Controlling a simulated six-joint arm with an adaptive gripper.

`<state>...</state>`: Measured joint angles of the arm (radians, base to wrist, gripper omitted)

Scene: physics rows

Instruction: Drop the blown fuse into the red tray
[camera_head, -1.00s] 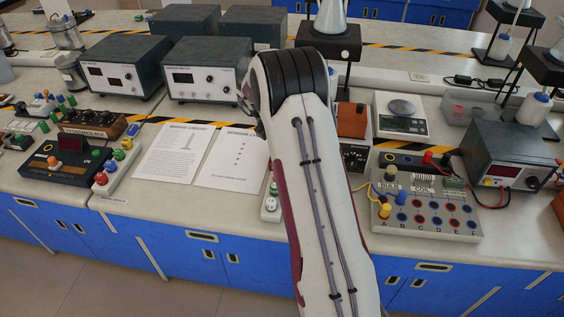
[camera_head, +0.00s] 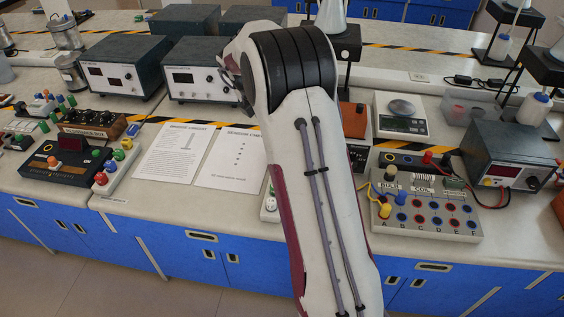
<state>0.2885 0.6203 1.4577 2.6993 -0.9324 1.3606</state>
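My arm reaches up over the bench in the middle of the picture. Only a dark part of my gripper (camera_head: 238,84) shows past the left side of the arm, in front of the right grey power unit. Its fingertips are not clear, so I cannot tell whether it is open or shut or holds anything. I cannot make out a blown fuse. I see no tray that is clearly red; the arm hides part of the bench.
Two printed sheets (camera_head: 230,160) lie left of my arm. A grey meter box (camera_head: 201,75) stands behind them. Right of the arm are an orange-faced box (camera_head: 354,122), a scale (camera_head: 401,115), a socket board (camera_head: 425,212) with cables and a translucent bin (camera_head: 470,106).

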